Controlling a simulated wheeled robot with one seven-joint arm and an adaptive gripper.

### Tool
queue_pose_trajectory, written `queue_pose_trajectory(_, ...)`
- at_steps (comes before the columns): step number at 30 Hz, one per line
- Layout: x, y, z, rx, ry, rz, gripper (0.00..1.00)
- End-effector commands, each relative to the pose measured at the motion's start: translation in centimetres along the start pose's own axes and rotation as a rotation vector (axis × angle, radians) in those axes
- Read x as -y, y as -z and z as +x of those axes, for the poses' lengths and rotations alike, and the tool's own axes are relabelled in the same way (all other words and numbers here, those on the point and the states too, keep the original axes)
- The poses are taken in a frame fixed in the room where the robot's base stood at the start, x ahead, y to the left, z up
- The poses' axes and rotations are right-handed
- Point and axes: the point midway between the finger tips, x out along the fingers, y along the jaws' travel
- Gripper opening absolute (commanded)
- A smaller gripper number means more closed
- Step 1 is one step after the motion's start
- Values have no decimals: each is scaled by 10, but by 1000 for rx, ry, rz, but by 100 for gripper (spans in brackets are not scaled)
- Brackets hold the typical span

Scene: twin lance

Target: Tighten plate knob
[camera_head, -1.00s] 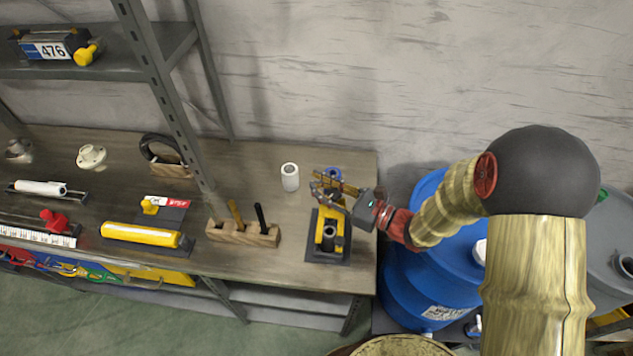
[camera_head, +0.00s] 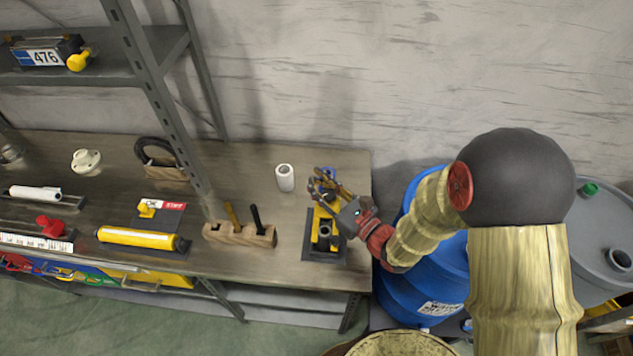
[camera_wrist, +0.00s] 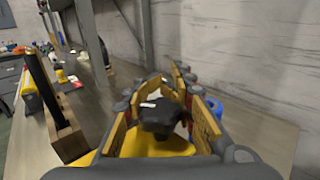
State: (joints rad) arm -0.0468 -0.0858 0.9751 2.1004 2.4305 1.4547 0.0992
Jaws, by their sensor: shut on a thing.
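A dark knob (camera_wrist: 160,114) with a small white mark sits above a yellow body (camera_wrist: 163,145) in the wrist view. My gripper (camera_wrist: 165,100) is shut on this knob, one finger on each side. In the head view, my gripper (camera_head: 325,186) is at the back end of the yellow fixture on its dark base (camera_head: 313,253); there the fingers hide the knob. A separate holder with a plate marked 476 (camera_head: 41,52) stands on the upper left shelf. A yellow knob (camera_head: 79,62) is on its right side, far from my gripper.
A white cylinder (camera_head: 285,178) stands left of my gripper, and a wooden block (camera_head: 240,233) with two upright handles is nearby. A blue object (camera_wrist: 212,107) is just beyond the right finger. A shelf post (camera_head: 160,95) rises to the left; a blue barrel (camera_head: 425,290) stands right.

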Motion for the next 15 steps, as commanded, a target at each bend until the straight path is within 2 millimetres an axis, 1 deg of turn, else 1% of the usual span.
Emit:
queue_pose_trajectory(3, 0, 0, 0, 1, -1, 0, 0)
queue_pose_trajectory(4, 0, 0, 0, 1, -1, 0, 25)
queue_pose_trajectory(15, 0, 0, 0, 1, -1, 0, 46)
